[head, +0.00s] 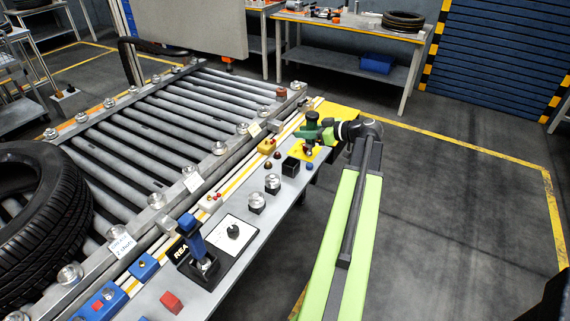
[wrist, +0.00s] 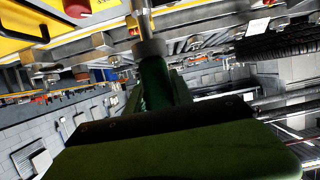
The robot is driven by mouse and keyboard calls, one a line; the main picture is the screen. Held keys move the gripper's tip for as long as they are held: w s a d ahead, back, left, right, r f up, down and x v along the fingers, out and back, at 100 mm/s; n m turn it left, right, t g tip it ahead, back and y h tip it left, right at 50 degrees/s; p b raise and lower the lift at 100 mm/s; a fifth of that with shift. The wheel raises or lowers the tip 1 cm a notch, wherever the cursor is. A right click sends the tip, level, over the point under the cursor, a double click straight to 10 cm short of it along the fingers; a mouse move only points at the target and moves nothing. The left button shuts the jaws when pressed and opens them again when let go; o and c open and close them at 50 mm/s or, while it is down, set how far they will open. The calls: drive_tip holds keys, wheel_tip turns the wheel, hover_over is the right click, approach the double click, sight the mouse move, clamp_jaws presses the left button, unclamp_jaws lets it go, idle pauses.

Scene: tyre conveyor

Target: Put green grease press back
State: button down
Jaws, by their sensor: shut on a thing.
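The green grease press (head: 312,130) is at the far end of the grey control ledge, above a yellow plate (head: 303,151). My gripper (head: 325,131) is shut on it, with my green arm reaching in from the lower right. In the wrist view the dark green body of the press (wrist: 155,82) rises from the gripper to a metal collar and a thin rod at the top. I cannot tell whether the press touches the plate.
The roller conveyor (head: 165,120) runs along the left, with a large tyre (head: 40,215) on it. Knobs, a black box (head: 291,166) and a blue-handled lever (head: 192,238) stand on the ledge. The floor (head: 450,200) to the right is clear.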

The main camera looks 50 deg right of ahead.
drive_tip(key=w+a+f+b, duration=0.1)
drive_tip(key=w+a+f, duration=0.1)
drive_tip(key=w+a+f+b, duration=0.1)
drive_tip(key=w+a+f, duration=0.1)
drive_tip(key=a, duration=0.1)
drive_tip(key=shift+w+b, duration=0.3)
drive_tip(key=shift+b, duration=0.1)
wheel_tip(320, 180, down, 4)
drive_tip(key=b, duration=0.4)
drive_tip(key=shift+d+f, duration=0.1)
drive_tip(key=shift+f, duration=0.15)
drive_tip(key=shift+r, duration=0.25)
drive_tip(key=shift+f, duration=0.2)
drive_tip(key=c, duration=1.1)
unclamp_jaws()
drive_tip(key=shift+r, duration=0.1)
